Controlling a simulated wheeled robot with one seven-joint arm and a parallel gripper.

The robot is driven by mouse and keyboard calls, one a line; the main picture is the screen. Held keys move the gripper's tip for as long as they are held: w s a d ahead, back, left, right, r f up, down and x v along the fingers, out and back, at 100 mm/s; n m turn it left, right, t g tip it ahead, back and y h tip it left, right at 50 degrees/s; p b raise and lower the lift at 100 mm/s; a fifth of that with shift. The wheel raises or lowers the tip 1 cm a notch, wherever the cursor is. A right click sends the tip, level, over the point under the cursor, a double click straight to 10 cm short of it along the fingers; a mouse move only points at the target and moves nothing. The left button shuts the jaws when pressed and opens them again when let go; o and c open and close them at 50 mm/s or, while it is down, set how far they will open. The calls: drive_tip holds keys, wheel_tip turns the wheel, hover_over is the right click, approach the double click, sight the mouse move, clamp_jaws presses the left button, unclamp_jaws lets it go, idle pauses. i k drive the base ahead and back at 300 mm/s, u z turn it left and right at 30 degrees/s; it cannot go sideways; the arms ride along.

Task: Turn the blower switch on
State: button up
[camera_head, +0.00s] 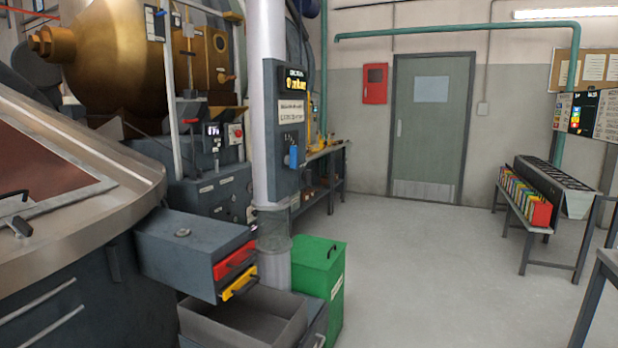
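I cannot tell for sure which control is the blower switch. A dark control panel (287,185) stands upright just behind the pale vertical pipe (266,90). It has a yellow-lit display at the top, a pale label in the middle and a blue part (293,157) low down. Further left, a red round knob or button (236,131) sits on a pale plate on the machine, near a small lit screen (214,130). Lettering is too small to read. My gripper is not in view.
A grey box with red and yellow handles (190,250) juts out front left, above an open grey bin (190,317). A green bin (321,262) stands beside the pipe. The floor (420,270) toward the door (432,120) is clear.

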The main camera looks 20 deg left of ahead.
sight(307, 176)
drive_tip(key=u, duration=0.6)
drive_tip(key=i, duration=1.4)
drive_tip(key=u, duration=0.6)
